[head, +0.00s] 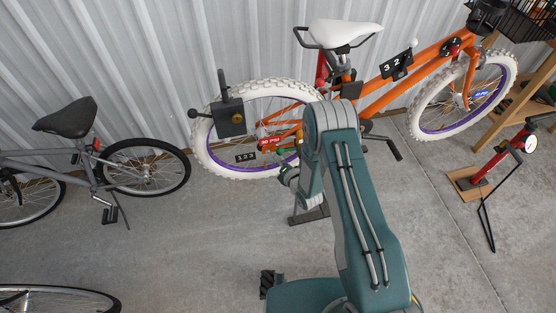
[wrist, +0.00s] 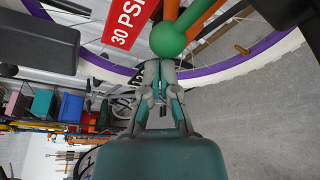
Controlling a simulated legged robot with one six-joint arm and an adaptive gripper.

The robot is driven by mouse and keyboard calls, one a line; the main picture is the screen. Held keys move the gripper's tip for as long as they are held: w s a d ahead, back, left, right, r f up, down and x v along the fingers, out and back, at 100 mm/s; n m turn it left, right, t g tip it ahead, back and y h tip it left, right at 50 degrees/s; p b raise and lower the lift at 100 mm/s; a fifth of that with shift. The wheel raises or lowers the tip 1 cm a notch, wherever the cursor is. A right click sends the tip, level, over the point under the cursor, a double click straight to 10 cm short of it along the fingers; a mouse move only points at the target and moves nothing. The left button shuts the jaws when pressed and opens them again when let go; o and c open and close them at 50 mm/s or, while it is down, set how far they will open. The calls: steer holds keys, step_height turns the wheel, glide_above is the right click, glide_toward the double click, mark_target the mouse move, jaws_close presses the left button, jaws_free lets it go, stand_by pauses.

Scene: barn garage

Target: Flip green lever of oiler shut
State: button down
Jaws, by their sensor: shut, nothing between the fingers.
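A round green knob (wrist: 168,38) on a green stem is large at the top of the wrist view; I take it for the end of the green lever. In the head view a small green part (head: 283,153) shows beside the rear wheel, partly hidden by my arm. My gripper (wrist: 160,64) is shut and empty, its fingertips just below the knob in the picture. I cannot tell whether they touch it. In the head view my gripper (head: 287,174) is small beside the rear wheel. I cannot clearly make out the oiler's body or the lever's angle.
A red "30 PSI" label (wrist: 124,22) is close to the knob. The orange bike (head: 420,68) has white tyres and purple rims. A black box (head: 231,118) with a handle is at its rear wheel. A grey bike (head: 75,160) stands left. The concrete floor (head: 190,245) is open.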

mark_target(281, 153)
steer(key=shift+r, duration=0.1)
steer(key=r+m, duration=0.1)
steer(key=r+m+y, duration=0.1)
steer(key=m, duration=0.1)
steer(key=shift+d+t, duration=0.2)
steer(key=shift+t, duration=0.1)
steer(key=shift+w+d+r+m+y, duration=0.1)
steer(key=shift+d+r+m+y, duration=0.15)
steer(key=shift+r+m, duration=0.35)
steer(key=shift+r+m+t, duration=0.15)
steer(key=shift+m+t, duration=0.15)
steer(key=shift+m, duration=0.1)
steer(key=shift+w+d+r+m+y, duration=0.1)
steer(key=shift+d+r+m+y, duration=0.15)
steer(key=shift+m, duration=0.15)
steer(key=shift+w+d+r, duration=0.15)
steer(key=shift+d+r, duration=0.3)
steer(key=shift+r, duration=0.05)
steer(key=shift+a, duration=0.1)
stand_by(0.3)
